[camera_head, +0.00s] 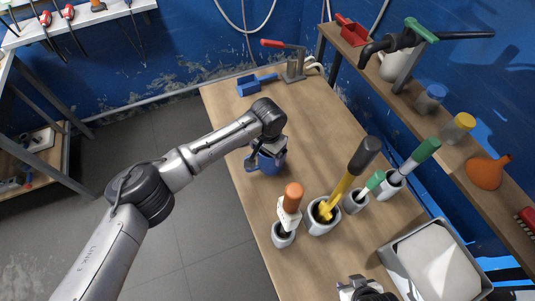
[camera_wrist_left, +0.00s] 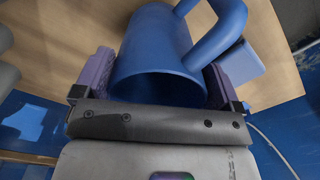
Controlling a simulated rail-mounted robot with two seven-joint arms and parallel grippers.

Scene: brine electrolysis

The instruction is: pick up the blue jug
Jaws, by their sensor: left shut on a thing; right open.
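The blue jug (camera_head: 266,164) is at the left edge of the wooden workbench, partly hidden by my left gripper (camera_head: 270,148). In the left wrist view the jug (camera_wrist_left: 155,45) sits between the purple finger pads of my left gripper (camera_wrist_left: 160,82), which is shut on its body. Its round handle (camera_wrist_left: 222,30) loops out to the upper right. I cannot tell whether the jug's base touches the bench. My right gripper (camera_head: 365,289) shows only in part at the bottom edge of the head view; it is open.
Grey cups with an orange-handled tool (camera_head: 293,196), a black-and-yellow tool (camera_head: 363,156) and green-handled tools stand right of the jug. A metal tray (camera_head: 400,282) is at lower right. A blue part (camera_head: 249,87) and a red-handled clamp (camera_head: 295,66) are behind. The bench (camera_head: 232,108) near the left edge is bare.

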